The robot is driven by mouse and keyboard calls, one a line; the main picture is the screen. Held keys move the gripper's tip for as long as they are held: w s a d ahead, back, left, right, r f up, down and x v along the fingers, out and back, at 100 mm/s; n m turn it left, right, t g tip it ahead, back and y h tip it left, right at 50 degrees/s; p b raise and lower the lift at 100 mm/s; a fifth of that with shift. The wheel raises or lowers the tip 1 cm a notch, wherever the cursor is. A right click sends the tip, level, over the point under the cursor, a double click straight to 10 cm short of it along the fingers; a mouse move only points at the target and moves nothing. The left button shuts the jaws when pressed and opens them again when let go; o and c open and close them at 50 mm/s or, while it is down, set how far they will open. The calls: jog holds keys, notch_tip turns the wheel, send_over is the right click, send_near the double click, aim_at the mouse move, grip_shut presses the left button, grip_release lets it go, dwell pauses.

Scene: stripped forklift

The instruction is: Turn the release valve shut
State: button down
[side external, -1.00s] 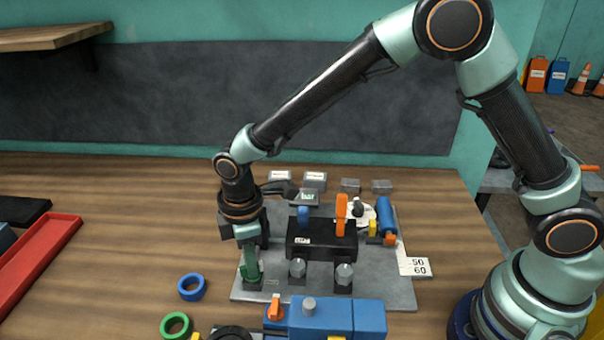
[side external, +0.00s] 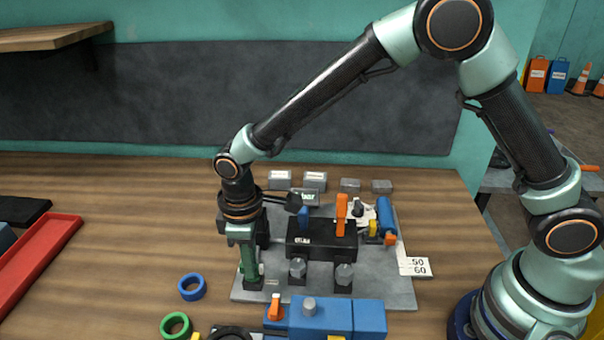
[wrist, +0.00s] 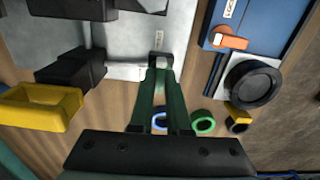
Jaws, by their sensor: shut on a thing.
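My gripper (side external: 251,272), with green fingers, points straight down at the left edge of a grey plate (side external: 388,290). It is shut on the release valve (side external: 254,285), of which only a small dark part shows at the fingertips. The fingers hide its handle, so I cannot tell its angle. In the wrist view my gripper (wrist: 160,80) reaches the dark valve block (wrist: 160,59) at the plate's edge.
A black block (side external: 322,246) with blue and orange levers stands right of my gripper. A blue unit (side external: 330,318) with an orange knob (side external: 275,308) is in front. A blue ring (side external: 192,288) and a green ring (side external: 175,325) lie on the wood at left, near a red tray (side external: 50,255).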

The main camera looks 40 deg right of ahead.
jog(key=shift+r, duration=0.1)
jog(key=c, duration=0.9)
grip_release()
notch_tip(320, 180, up, 12)
